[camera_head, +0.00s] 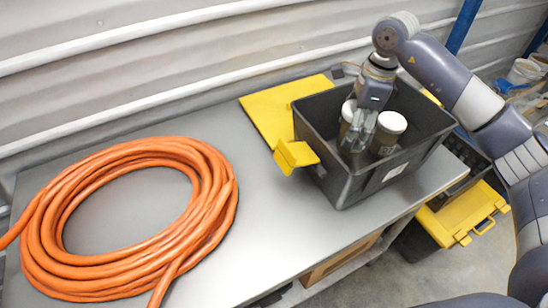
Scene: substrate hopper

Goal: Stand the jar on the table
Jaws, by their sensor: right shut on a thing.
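Two dark jars with white lids stand in a black crate (341,186) on the table (262,225). The right jar (388,134) shows its lid and upper side. The left jar (347,113) is partly covered by my right gripper (357,143). This gripper reaches down into the crate from above, between the two jars, and is shut on a jar. Its fingertips are low in the crate, and I cannot clearly tell which jar is between them. My left gripper is out of view.
A coiled orange hose (215,200) covers the table's left part. Bare tabletop lies between hose and crate. A dark and yellow box (462,215) stands below, at right.

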